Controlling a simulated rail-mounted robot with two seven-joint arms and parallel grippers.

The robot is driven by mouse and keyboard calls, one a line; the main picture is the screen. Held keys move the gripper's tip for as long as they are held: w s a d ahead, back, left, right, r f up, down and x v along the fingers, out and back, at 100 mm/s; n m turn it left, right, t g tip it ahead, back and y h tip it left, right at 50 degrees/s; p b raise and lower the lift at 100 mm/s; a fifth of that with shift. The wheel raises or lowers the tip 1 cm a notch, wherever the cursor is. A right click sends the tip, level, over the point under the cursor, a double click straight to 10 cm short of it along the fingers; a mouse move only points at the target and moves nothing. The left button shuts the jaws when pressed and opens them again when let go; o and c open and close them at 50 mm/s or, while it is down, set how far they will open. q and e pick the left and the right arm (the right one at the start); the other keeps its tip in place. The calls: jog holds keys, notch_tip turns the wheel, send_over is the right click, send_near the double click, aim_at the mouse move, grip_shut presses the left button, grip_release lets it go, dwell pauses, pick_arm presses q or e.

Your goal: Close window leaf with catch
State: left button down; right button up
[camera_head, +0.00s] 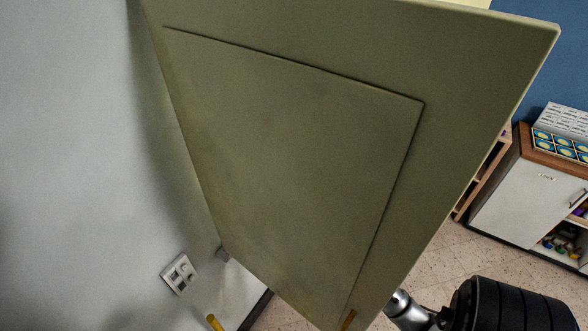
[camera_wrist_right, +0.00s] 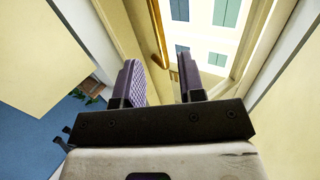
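The window leaf (camera_head: 300,150), a large olive panel with a recessed rectangle, stands swung out from the grey wall and fills most of the head view. Brass-coloured pieces show at the bottom edge, one by the wall (camera_head: 213,322) and one on the leaf (camera_head: 348,320); I cannot tell which is the catch. My right arm is partly behind the leaf's lower right edge, which hides its gripper in the head view. In the right wrist view my right gripper (camera_wrist_right: 162,82) is open, fingers apart, pointing toward the window opening (camera_wrist_right: 202,30). A brass-coloured part (camera_wrist_right: 173,75) shows beyond the fingers.
A white cabinet with a wooden top (camera_head: 520,195) stands at the right, with boxes (camera_head: 560,140) on it. Speckled floor (camera_head: 440,255) is clear between it and the leaf. A wall socket plate (camera_head: 180,274) is at lower left. Shuttered buildings show outside.

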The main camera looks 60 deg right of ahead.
jog(key=p+x, duration=0.1)
jog(key=x, duration=0.6)
jog(key=shift+w+d, duration=0.1)
grip_shut()
dwell(0.3)
